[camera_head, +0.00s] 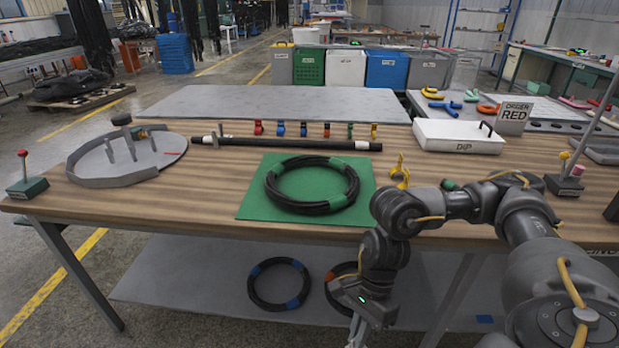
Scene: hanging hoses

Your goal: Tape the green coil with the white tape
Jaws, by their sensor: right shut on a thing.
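A black coil (271,193) with green bands lies flat on a green mat (248,208) in the middle of the table. My right gripper (357,332) is low in front of the table edge, below and to the right of the coil and apart from it. It is shut on a pale thing at the bottom of the view, too small and cut off to name surely. I cannot make out a roll of white tape. My left gripper is not in view.
More coils, one with blue bands (279,283) and one with orange (331,275), are on the lower shelf (180,280). A black bar (250,142) lies behind the mat. A white tray (455,138) stands right; a round grey fixture (165,143) stands left.

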